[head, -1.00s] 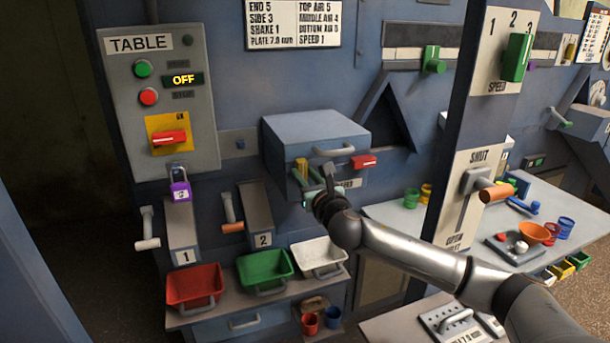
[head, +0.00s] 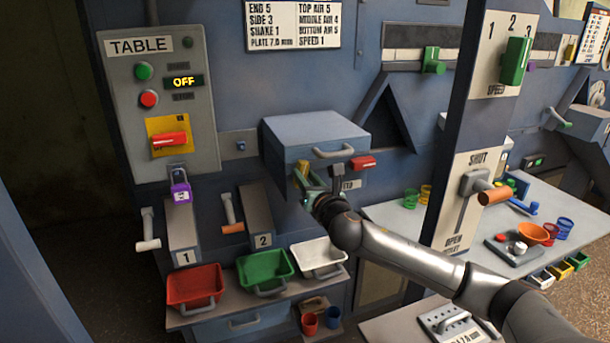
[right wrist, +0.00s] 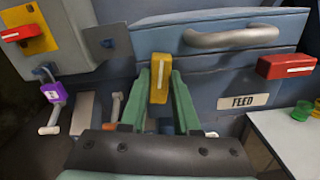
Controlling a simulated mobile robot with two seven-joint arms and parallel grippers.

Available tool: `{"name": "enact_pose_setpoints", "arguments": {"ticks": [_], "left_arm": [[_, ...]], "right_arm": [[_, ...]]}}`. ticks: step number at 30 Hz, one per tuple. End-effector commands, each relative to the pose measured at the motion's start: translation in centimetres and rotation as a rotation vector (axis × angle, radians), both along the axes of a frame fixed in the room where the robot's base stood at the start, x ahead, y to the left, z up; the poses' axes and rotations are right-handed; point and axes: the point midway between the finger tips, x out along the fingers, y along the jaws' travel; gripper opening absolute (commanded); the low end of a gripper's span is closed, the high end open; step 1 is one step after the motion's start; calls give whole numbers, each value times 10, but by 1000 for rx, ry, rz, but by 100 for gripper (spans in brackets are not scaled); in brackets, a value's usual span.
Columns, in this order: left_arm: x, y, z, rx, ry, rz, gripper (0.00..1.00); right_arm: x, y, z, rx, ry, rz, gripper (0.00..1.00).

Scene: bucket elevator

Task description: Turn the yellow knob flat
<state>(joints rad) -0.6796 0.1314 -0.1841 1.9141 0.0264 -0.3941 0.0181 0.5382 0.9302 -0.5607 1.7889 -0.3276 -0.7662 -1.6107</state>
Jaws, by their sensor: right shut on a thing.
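The yellow knob (head: 303,168) is on the front of the blue-grey feed box (head: 315,133), at its lower left. In the right wrist view the yellow knob (right wrist: 159,79) stands upright, not flat. My right gripper (head: 309,178) has its green fingers on either side of it and is shut on it; the right wrist view shows the fingers (right wrist: 160,92) too. The fingers hide part of the knob in the head view. My left gripper is in neither view now.
A red knob (head: 362,162) sits to the right on the same box, below a grey bar handle (head: 333,152). A "FEED" label (right wrist: 242,102) is beside my fingers. Red (head: 195,287), green (head: 265,271) and white (head: 318,258) bins stand on a shelf below.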

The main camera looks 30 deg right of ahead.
Motion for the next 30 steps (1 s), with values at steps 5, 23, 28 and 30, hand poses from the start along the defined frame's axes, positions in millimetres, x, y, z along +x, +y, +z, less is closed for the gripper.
{"name": "enact_pose_setpoints", "arguments": {"ticks": [5,23,28,30], "left_arm": [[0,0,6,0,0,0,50],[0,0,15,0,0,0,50],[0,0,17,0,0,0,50],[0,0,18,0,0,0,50]], "right_arm": [[0,-1,1,162,-39,0,0],[-1,-4,-2,719,-173,-2,0],[-1,-5,-3,876,-211,-3,0],[-1,-5,-3,938,-227,-2,0]]}}
